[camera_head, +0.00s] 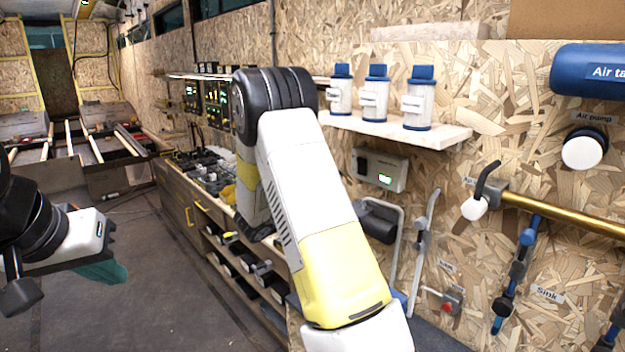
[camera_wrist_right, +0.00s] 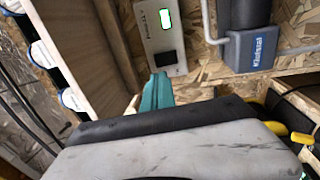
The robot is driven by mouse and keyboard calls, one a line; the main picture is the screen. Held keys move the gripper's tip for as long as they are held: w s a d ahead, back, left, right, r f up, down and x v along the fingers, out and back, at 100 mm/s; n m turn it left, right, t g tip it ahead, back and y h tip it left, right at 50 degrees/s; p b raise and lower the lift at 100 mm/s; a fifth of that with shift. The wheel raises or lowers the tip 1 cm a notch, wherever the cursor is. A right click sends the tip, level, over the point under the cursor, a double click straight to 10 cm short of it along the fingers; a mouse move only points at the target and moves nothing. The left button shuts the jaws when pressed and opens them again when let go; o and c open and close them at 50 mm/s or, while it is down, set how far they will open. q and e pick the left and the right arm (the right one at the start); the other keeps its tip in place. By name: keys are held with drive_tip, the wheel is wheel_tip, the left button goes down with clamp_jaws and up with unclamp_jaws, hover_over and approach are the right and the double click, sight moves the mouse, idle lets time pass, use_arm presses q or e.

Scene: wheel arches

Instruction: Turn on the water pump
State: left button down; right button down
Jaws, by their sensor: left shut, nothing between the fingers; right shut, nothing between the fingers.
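A dark cylindrical unit that looks like a pump (camera_head: 378,220) is on the chipboard wall, with grey pipes beside it. In the right wrist view a blue-grey unit (camera_wrist_right: 252,48) with a label shows near the top. A pale control box (camera_head: 380,168) with a lit display and a black square is above the pump; it also shows in the wrist view (camera_wrist_right: 150,38). My right gripper (camera_wrist_right: 157,93) has its teal fingers shut and empty, just below the box in that picture; contact is unclear. My arm hides it in the head view. My left gripper (camera_head: 105,272) is shut and empty, over the floor.
A shelf (camera_head: 400,130) holds white and blue filter canisters (camera_head: 376,93). A brass pipe (camera_head: 560,213) with a black-handled valve runs at right. The floor (camera_head: 140,265) at left is clear.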

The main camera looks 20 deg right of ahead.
sight(362, 163)
drive_tip(key=x, duration=1.2)
drive_tip(key=shift+d+r+y, duration=0.15)
drive_tip(key=shift+y, duration=0.15)
